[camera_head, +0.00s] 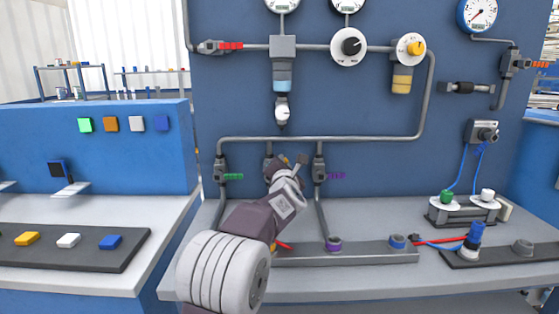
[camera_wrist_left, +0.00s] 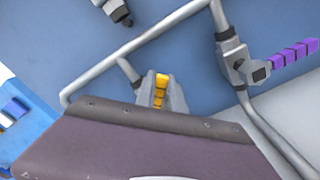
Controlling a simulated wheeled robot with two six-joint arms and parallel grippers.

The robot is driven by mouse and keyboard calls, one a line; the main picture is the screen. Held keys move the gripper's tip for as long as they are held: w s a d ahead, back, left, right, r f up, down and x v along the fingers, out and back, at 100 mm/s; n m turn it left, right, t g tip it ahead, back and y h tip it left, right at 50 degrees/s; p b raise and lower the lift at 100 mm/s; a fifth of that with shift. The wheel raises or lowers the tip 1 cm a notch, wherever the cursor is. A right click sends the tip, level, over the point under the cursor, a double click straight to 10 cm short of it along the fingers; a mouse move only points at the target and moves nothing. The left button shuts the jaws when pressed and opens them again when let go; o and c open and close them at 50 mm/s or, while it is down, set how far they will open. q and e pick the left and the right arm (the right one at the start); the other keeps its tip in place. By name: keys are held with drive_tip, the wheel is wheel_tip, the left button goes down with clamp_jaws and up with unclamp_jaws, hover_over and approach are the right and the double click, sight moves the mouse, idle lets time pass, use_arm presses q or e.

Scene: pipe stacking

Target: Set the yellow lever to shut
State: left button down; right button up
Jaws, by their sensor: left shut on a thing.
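The yellow lever (camera_wrist_left: 161,90) shows in the left wrist view between the fingers of my left gripper (camera_wrist_left: 158,92), which is shut on it. In the head view, my left gripper (camera_head: 287,170) is at the middle of three upright pipes and hides the yellow lever and most of its valve. Which way the lever points is hard to tell, as the fingers and wrist cover much of it.
The green lever (camera_head: 233,176) is left of my gripper and the purple lever (camera_head: 336,175) right of it, both pointing right. The purple one also shows in the wrist view (camera_wrist_left: 294,53). A grey rail (camera_head: 350,254) lies on the bench below.

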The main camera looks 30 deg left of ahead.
use_arm(q)
drive_tip(key=shift+w+d+f+m, duration=0.2)
drive_tip(key=shift+f+m, duration=0.55)
drive_tip(key=shift+m, duration=0.8)
drive_tip(key=shift+w+d+f+m, duration=0.15)
drive_tip(key=shift+d+f+m, duration=0.2)
drive_tip(key=shift+f+m, duration=0.85)
drive_tip(key=shift+w+d+f+m, duration=0.15)
drive_tip(key=shift+d+f+m, duration=0.15)
drive_tip(key=shift+m, duration=1.65)
drive_tip(key=shift+f, duration=0.15)
drive_tip(key=c, duration=1.4)
unclamp_jaws()
drive_tip(key=shift+c, duration=0.2)
drive_tip(key=p+v, duration=0.1)
drive_tip(key=v, duration=0.8)
drive_tip(key=shift+a, duration=0.1)
